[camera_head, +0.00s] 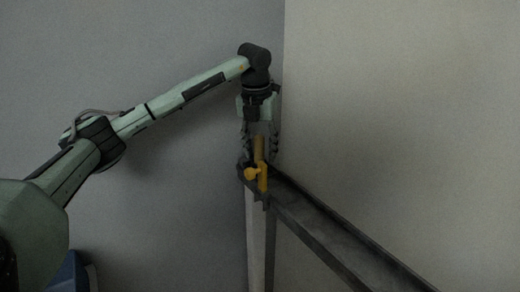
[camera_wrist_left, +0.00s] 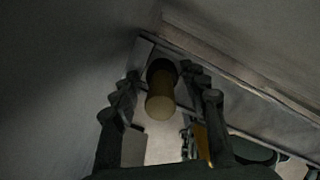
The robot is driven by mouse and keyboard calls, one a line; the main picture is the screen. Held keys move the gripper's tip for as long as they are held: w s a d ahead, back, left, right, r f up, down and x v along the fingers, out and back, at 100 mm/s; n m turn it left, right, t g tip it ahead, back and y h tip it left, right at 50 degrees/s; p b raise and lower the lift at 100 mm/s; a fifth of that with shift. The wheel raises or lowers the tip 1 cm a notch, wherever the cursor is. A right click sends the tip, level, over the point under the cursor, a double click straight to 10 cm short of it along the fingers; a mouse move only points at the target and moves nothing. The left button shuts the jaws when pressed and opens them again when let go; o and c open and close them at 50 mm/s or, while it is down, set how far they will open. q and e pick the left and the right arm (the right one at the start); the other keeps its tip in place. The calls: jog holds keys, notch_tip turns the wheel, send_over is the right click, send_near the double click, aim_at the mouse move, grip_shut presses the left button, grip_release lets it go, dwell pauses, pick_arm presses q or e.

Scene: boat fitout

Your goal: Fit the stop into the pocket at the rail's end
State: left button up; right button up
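The stop, a tan cylinder (camera_head: 259,148), stands upright at the near-corner end of the dark rail (camera_head: 325,228). In the left wrist view the stop (camera_wrist_left: 160,104) points toward the camera, its far end inside a dark round shape (camera_wrist_left: 161,70) at the rail's end, which looks like the pocket. How deep it sits cannot be told. My left gripper (camera_head: 259,152) is above the rail's end, pointing down. In the wrist view its fingers (camera_wrist_left: 162,82) are spread on both sides of the stop, with gaps showing. My right gripper is not in view.
A yellow fitting with a round knob (camera_head: 262,177) is at the rail's end, close beside the stop; part of it shows in the wrist view (camera_wrist_left: 203,144). A pale post (camera_head: 256,240) stands below. Grey walls meet behind. A blue object (camera_head: 70,274) is at lower left.

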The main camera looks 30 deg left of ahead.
pick_arm(q)
jog(key=r, duration=0.4)
jog(key=s+r, duration=0.1)
jog(key=r, duration=0.6)
jog(key=shift+s+d+r, duration=0.25)
jog(key=shift+s+r, duration=0.15)
